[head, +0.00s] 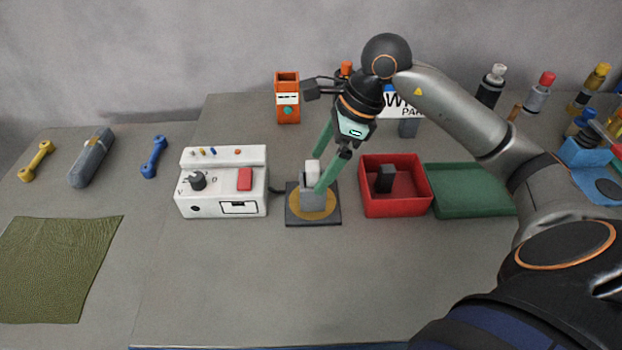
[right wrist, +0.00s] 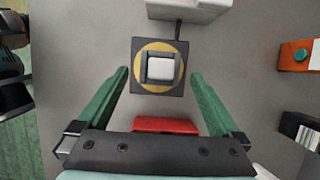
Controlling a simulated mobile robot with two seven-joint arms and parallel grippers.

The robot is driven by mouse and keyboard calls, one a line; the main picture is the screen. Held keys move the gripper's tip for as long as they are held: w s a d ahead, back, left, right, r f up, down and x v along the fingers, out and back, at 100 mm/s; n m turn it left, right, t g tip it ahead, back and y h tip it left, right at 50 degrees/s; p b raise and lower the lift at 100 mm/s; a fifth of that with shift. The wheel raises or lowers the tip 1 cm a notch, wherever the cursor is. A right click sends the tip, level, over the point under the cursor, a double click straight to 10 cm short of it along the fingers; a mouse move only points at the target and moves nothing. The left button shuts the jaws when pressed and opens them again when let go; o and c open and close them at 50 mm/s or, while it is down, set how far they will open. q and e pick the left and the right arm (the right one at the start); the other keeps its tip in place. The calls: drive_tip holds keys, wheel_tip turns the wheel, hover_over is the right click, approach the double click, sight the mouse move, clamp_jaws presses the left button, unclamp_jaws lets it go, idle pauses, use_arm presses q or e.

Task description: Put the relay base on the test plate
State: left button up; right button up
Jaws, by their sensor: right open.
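The test plate (head: 294,218) is a dark square with a yellow disc, standing right of the white tester box. A light block with a white top (head: 312,168) and grey sides, apparently the relay base, sits upright over the disc. In the right wrist view, the block (right wrist: 160,69) shows near the disc's middle, inside the plate's dark border (right wrist: 137,88). My right gripper (head: 317,176) is open, its green fingers at either side of the block. The right wrist view shows gaps between the fingertips (right wrist: 160,73) and the block. My left gripper is out of view.
The white tester box (head: 221,206) stands left of the plate. A red bin (head: 396,208) holding a black block (head: 385,178) stands close on the right, beside a green tray (head: 470,205). An orange holder (head: 288,108) stands behind. The table in front is clear.

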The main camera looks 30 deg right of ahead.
drive_tip(key=v, duration=0.4)
drive_tip(key=shift+s+r, duration=0.1)
drive_tip(key=shift+r, duration=0.1)
idle(0.8)
idle(0.9)
idle(0.4)
